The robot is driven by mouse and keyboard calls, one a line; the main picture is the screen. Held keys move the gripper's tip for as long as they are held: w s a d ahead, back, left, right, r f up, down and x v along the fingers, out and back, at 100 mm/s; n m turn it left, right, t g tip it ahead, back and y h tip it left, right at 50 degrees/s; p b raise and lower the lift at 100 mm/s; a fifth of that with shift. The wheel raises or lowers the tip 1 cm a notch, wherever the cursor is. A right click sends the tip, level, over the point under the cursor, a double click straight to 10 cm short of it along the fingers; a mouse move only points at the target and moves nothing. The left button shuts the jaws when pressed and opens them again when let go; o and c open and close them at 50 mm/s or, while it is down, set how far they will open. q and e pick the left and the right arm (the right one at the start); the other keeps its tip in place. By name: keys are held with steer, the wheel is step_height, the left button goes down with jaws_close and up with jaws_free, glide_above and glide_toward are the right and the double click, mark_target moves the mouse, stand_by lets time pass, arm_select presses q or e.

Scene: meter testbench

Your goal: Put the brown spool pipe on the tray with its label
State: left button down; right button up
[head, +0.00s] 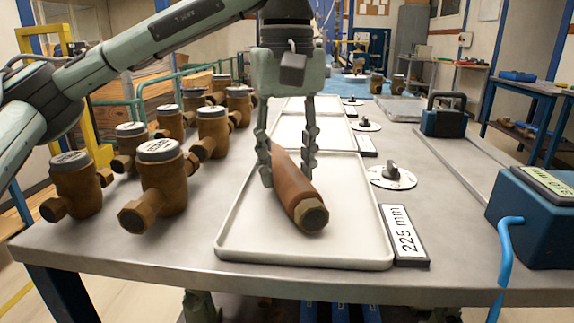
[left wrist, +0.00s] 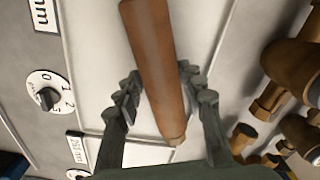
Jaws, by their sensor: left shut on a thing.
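The brown spool pipe (head: 294,192) is a copper-brown tube with a hex end facing the front. My left gripper (head: 288,180) is shut on it, one finger on each side of its body. The pipe is over the nearest white tray (head: 340,245); I cannot tell whether it touches the tray floor. In the left wrist view the pipe (left wrist: 155,60) runs between the two fingers (left wrist: 158,98). A label reading "225 mm" (head: 405,235) stands at the right of this tray. My right gripper is not in view.
Several brown meters (head: 162,185) with grey caps stand on the bench left of the tray. More white trays (head: 312,132) lie behind, with dials (head: 392,177) on their right. A blue device (head: 535,215) with a hose stands at the right front.

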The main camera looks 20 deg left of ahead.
mark_target(288, 164)
arm_select(q)
steer(key=shift+f, duration=0.15)
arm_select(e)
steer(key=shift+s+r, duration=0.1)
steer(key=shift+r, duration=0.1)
arm_select(q)
steer(key=c, duration=0.9)
jaws_free()
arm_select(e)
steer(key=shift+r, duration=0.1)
arm_select(q)
steer(key=shift+r, duration=0.5)
step_height(288, 164, up, 3)
steer(key=shift+d+r+p, duration=0.1)
steer(key=shift+p, duration=0.25)
steer(key=shift+r+p, duration=1.3)
steer(key=shift+r, duration=2.75)
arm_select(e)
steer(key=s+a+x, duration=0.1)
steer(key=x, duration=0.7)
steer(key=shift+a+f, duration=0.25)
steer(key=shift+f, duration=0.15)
